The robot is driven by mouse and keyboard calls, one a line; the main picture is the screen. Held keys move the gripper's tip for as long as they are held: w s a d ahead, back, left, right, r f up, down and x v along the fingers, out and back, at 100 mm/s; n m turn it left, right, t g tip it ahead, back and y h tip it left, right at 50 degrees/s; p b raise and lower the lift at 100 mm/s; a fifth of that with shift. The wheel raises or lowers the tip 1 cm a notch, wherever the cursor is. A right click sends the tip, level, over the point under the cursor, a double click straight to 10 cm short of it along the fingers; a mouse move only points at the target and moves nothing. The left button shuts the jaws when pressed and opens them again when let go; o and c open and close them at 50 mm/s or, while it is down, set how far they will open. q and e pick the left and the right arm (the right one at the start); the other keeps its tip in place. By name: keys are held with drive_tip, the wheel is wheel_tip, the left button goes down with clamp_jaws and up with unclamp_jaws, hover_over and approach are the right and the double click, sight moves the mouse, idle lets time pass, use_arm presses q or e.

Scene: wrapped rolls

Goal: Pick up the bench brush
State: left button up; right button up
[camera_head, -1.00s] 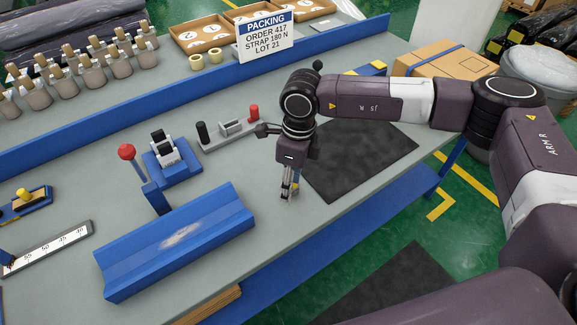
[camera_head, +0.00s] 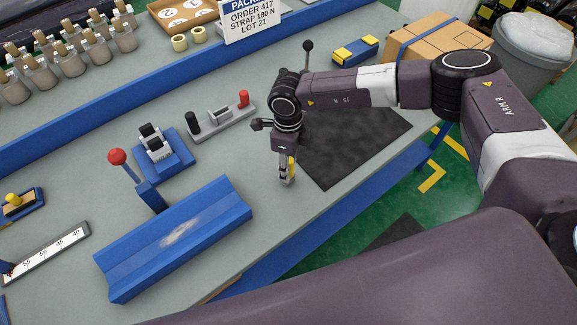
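I cannot clearly make out a bench brush in the head view. My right gripper (camera_head: 286,181) points down over the grey bench (camera_head: 262,222), just right of the blue V-shaped trough (camera_head: 150,252) and at the left edge of the dark mat (camera_head: 350,140). Its fingers look close together, but their gap is not clear. A small yellow piece shows right behind the fingers; I cannot tell what it belongs to or whether it is held. My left gripper is out of view.
A red-knobbed lever (camera_head: 117,157), a blue fixture (camera_head: 165,160) and a grey clamp block (camera_head: 220,124) stand behind the trough. A blue-and-yellow block (camera_head: 355,50) and a strapped carton (camera_head: 438,42) lie farther back. A blue rail (camera_head: 150,88) crosses the bench.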

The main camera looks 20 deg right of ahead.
drive_tip(key=shift+f, duration=0.45)
drive_tip(key=c, duration=0.8)
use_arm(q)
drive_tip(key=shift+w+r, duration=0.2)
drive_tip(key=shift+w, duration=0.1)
use_arm(e)
clamp_jaws()
drive_tip(key=shift+r, duration=0.15)
